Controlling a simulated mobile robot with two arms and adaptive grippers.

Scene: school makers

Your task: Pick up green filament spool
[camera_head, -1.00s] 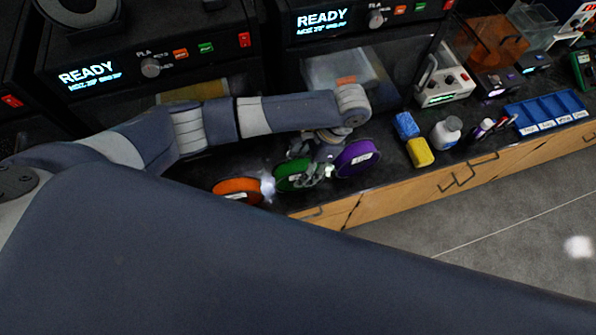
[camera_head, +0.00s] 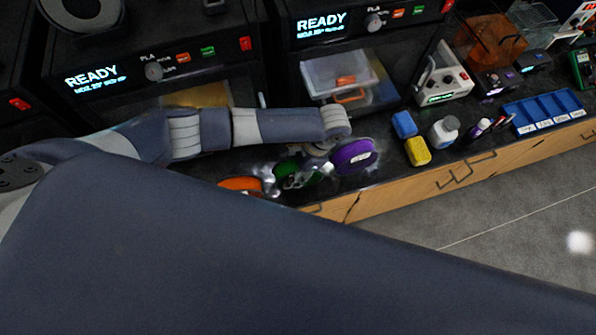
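The green filament spool (camera_head: 285,170) is on the black worktop, between an orange spool (camera_head: 240,184) on its left and a purple spool (camera_head: 354,155) on its right. My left gripper (camera_head: 294,180) is low at the green spool and covers much of it. Its fingers overlap the spool in the picture. They are small and blurred, so I cannot tell whether they grip it or are only around it. My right gripper is not in view.
Printers with READY displays (camera_head: 322,22) stand behind the spools. A clear tray (camera_head: 340,75) is in the right printer. The worktop's front edge is close.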

